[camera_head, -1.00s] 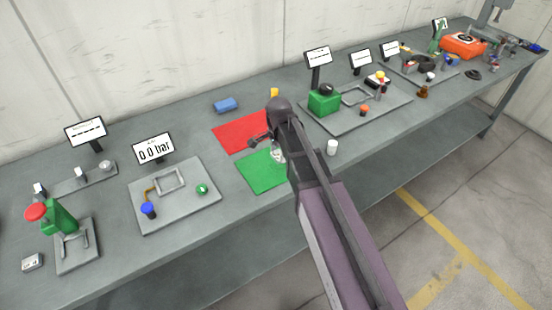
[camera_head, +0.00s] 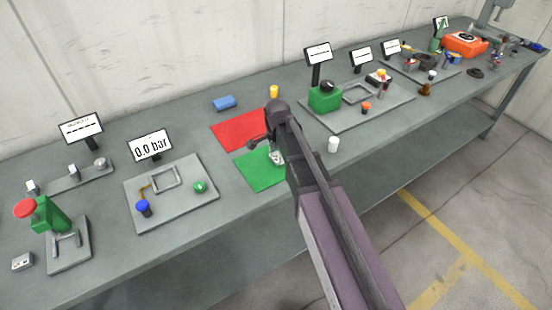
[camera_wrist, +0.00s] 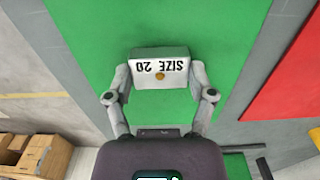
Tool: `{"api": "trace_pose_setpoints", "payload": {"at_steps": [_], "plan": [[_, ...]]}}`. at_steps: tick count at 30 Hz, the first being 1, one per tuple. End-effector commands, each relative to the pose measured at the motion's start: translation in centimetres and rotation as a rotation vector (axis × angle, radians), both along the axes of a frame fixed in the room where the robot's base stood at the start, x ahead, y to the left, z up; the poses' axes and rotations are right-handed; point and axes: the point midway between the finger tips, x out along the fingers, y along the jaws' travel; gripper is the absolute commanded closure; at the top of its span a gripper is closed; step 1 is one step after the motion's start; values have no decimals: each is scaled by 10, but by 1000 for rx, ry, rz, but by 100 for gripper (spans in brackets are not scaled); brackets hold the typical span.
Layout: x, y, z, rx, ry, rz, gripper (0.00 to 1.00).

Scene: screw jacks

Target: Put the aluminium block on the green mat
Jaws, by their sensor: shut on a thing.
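The aluminium block (camera_wrist: 160,57) is a pale grey block marked "SIZE 20", with a small brass-coloured dot on its face. In the wrist view it sits between the two fingers of my gripper (camera_wrist: 162,78), which is shut on it. The green mat (camera_wrist: 95,25) lies behind and around the block in that view. In the head view my gripper (camera_head: 276,157) is over the right part of the green mat (camera_head: 255,173). The block is mostly hidden there by my arm, and I cannot tell whether it touches the mat.
A red mat (camera_head: 235,130) adjoins the green one at the back. A white cylinder (camera_head: 333,145) stands to the right.

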Motion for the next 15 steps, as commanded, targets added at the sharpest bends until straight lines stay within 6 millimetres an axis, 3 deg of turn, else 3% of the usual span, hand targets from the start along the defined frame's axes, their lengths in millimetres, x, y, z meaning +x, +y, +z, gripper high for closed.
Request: {"api": "trace_pose_setpoints", "payload": {"at_steps": [14, 15], "plan": [[0, 0, -4, 0, 0, 0, 87], [0, 0, -4, 0, 0, 0, 27]]}}
